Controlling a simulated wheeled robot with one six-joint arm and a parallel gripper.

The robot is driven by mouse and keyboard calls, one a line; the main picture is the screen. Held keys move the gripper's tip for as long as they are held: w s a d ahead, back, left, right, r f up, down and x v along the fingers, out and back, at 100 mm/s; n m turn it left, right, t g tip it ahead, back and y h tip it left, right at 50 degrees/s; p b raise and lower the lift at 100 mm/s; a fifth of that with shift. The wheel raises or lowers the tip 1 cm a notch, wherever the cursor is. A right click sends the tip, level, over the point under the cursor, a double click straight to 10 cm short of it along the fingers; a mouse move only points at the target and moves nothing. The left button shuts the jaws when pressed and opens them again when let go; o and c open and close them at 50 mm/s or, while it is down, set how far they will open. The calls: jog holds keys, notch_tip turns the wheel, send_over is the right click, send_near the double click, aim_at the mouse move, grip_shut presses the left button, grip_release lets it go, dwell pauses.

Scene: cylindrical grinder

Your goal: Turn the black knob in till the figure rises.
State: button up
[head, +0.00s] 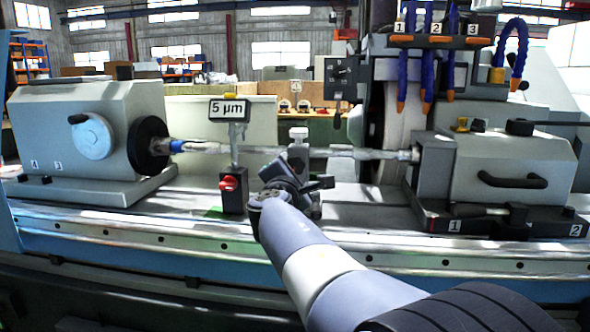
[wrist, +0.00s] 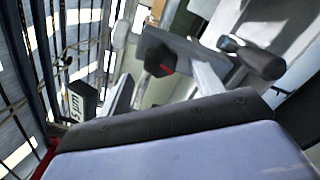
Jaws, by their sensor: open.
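The black knob (wrist: 159,60) has a red mark on its face. In the wrist view it sits on a grey fixture, in the gap between my open fingers and apart from them as far as I can tell. My gripper (wrist: 163,84) is empty. In the head view my gripper (head: 286,182) is in front of the steady rest (head: 298,140) and hides the knob. The figure sign (head: 230,109) reads 5 µm and stands on a post left of my gripper. It also shows sideways in the wrist view (wrist: 83,101).
A black handle (wrist: 252,58) juts out right of the knob. A black base with a red knob (head: 230,184) carries the sign's post. The long shaft (head: 215,148) runs behind my gripper. The grinding wheel (head: 395,125) is to the right.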

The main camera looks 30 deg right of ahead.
jog(key=v, duration=0.5)
jog(key=shift+s+a, duration=0.15)
jog(key=shift+s, duration=0.05)
dwell(1.5)
